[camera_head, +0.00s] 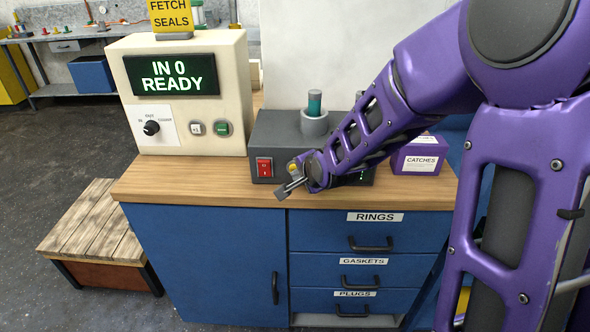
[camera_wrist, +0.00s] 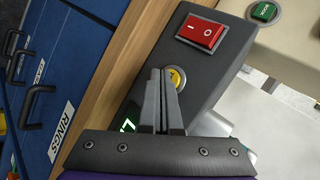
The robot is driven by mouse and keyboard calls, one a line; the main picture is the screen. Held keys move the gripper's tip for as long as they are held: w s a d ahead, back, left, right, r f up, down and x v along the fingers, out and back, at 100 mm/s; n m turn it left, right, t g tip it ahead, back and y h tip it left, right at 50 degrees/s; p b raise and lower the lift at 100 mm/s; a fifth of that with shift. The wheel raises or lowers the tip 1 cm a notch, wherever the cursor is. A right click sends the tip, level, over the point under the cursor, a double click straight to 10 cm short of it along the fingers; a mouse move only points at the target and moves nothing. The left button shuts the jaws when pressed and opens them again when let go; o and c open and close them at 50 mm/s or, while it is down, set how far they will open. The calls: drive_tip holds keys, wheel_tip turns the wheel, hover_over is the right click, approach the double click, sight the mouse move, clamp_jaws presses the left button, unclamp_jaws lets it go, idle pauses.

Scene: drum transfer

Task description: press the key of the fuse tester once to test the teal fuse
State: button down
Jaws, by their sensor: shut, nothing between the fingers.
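The fuse tester (camera_head: 262,135) is a dark grey box on the wooden counter. The teal fuse (camera_head: 315,103) stands upright in a grey round socket on its top. A red rocker switch (camera_head: 264,167) is on the left of its front and also shows in the wrist view (camera_wrist: 201,32). The round yellow key (camera_wrist: 177,78) sits in a metal ring beside the switch, partly behind my fingers. My gripper (camera_head: 281,192) is shut and empty in front of the tester; its tips (camera_wrist: 161,72) appear beside the key. I cannot tell whether they touch it. The tester's green display (camera_wrist: 127,125) is mostly hidden.
A cream machine (camera_head: 190,55) reading "IN 0 READY" stands left of the tester, with a knob and buttons. A purple "CATCHES" box (camera_head: 419,157) is at the right. Blue drawers (camera_head: 365,235) lie below the counter (camera_head: 200,185). A low wooden bench (camera_head: 85,225) stands at the left.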

drive_tip(key=shift+s, duration=0.1)
drive_tip(key=s, duration=0.6)
drive_tip(key=shift+a+p, duration=0.1)
drive_tip(key=shift+p, duration=0.3)
drive_tip(key=shift+w, duration=0.1)
idle(0.5)
